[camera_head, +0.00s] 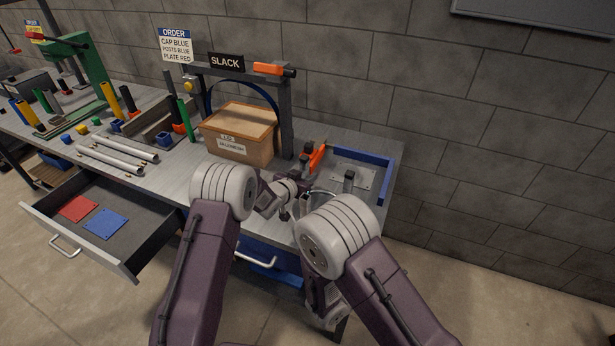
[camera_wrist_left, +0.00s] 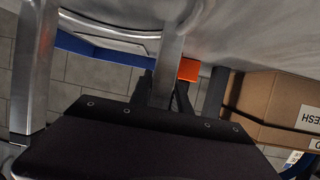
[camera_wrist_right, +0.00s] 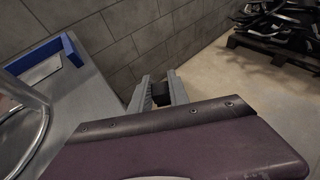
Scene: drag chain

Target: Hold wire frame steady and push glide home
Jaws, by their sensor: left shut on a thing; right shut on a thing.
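My left gripper (camera_head: 303,190) is at the front right part of the bench. In the left wrist view its dark fingers (camera_wrist_left: 165,92) are closed around a silver bar of the wire frame (camera_wrist_left: 173,48). The wire frame's thin curved metal also shows in the head view (camera_head: 322,194), partly behind my arms, and at the left of the right wrist view (camera_wrist_right: 22,135). In the right wrist view my right gripper (camera_wrist_right: 160,93) is shut on a small black block, the glide (camera_wrist_right: 160,97), beyond the bench edge with floor behind. The right fingertips are hidden in the head view.
A cardboard box (camera_head: 238,133) stands behind my left gripper. An orange part (camera_head: 315,156) and a blue corner rail (camera_head: 362,161) lie at the bench's right end. An open drawer (camera_head: 100,216) juts out at left with a red and a blue plate.

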